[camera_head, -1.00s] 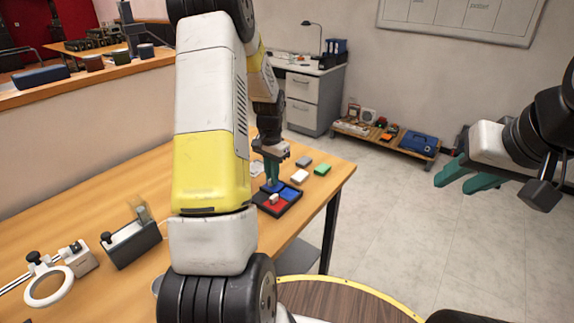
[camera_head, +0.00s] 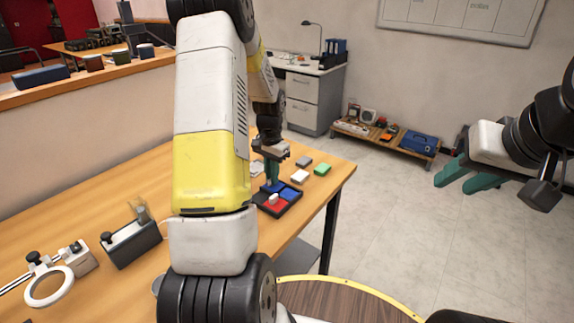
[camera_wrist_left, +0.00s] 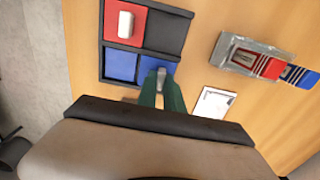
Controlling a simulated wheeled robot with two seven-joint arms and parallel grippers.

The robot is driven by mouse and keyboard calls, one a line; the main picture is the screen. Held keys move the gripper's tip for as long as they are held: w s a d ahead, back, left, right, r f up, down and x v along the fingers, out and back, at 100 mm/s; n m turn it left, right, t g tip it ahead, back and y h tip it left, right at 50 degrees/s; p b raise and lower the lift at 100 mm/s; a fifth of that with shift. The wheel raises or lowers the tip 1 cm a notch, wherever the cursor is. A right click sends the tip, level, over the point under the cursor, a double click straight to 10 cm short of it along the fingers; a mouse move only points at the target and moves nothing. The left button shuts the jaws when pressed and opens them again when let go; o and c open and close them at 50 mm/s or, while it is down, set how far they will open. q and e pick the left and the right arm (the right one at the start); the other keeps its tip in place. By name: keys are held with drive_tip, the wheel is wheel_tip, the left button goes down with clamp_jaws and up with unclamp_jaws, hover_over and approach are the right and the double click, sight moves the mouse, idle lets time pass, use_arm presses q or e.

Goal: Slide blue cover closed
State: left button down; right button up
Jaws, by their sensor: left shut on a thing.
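The black-framed tray (camera_head: 291,210) lies on the wooden table beyond my left arm. It has a red cover (camera_wrist_left: 118,32) with a white handle, a dark section beside it, and two blue areas in the other row. My left gripper (camera_wrist_left: 160,84) points down at the tray, and its green fingers are shut on the grey handle of the blue cover (camera_wrist_left: 150,63) at the tray's edge. The other blue area (camera_wrist_left: 120,66) lies beside it; I cannot tell whether it is an open section. My right gripper (camera_head: 464,176) is open and empty, off to the right over the floor.
The left wrist view shows a clear case with red and blue items (camera_wrist_left: 262,62) and a white card (camera_wrist_left: 212,104). A ring magnifier (camera_head: 48,286) stands at the left.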

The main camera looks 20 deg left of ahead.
use_arm(q)
drive_tip(key=d, duration=0.2)
drive_tip(key=s+d, duration=0.1)
drive_tip(key=d, duration=0.1)
drive_tip(key=s+d, duration=0.1)
drive_tip(key=d, duration=0.1)
idle(0.3)
drive_tip(key=c, duration=1.5)
unclamp_jaws()
drive_tip(key=shift+o, duration=0.2)
drive_tip(key=shift+r, duration=0.4)
wheel_tip(320, 180, up, 7)
